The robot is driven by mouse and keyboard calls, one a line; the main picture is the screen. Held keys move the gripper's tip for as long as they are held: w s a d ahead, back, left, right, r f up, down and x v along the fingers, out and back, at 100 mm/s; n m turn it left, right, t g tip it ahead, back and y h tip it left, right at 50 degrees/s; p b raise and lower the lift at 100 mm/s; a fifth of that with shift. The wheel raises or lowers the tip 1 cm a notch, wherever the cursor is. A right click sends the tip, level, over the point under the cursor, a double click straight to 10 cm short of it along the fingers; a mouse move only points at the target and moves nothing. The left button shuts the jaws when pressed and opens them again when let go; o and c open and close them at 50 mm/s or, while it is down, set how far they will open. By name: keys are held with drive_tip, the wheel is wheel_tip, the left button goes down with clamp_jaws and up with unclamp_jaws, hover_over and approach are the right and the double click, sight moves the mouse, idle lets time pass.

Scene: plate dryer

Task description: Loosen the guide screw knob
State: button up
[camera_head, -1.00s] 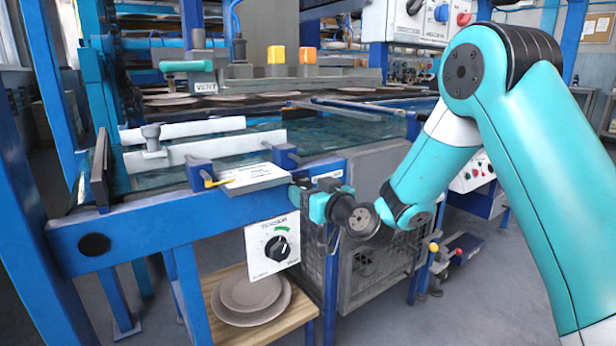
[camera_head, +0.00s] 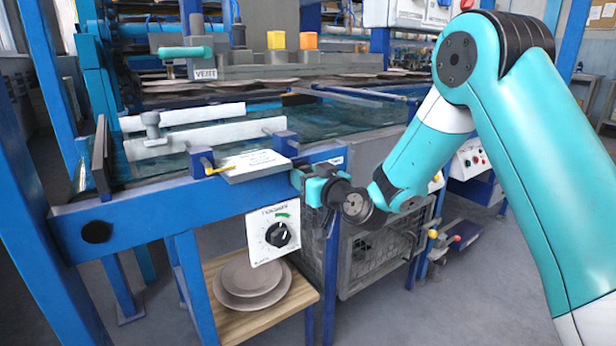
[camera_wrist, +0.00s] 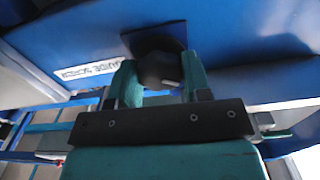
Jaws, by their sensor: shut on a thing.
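The guide screw knob (camera_wrist: 160,70) is dark and rounded and sits against a dark plate on the blue frame in the wrist view. A label beside it at the left reads "GUIDE SCREW" (camera_wrist: 88,72). My gripper (camera_wrist: 160,82) is shut on the knob, with one teal finger on each side of it. In the head view my gripper (camera_head: 303,182) is at the right end of the blue front rail, and the knob is hidden there behind the gripper.
A tension dial panel (camera_head: 273,232) hangs below the rail, left of my gripper. A sign plate (camera_head: 252,165) lies above it on the rail. Stacked plates (camera_head: 250,278) rest on a wooden shelf (camera_head: 222,322). A wire cage (camera_head: 375,250) stands behind my wrist.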

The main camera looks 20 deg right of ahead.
drive_tip(key=shift+m, duration=0.3)
drive_tip(key=shift+d+m+p, duration=0.1)
drive_tip(key=shift+m+p, duration=2.9)
drive_tip(key=shift+m, duration=6.3)
drive_tip(key=o, duration=0.9)
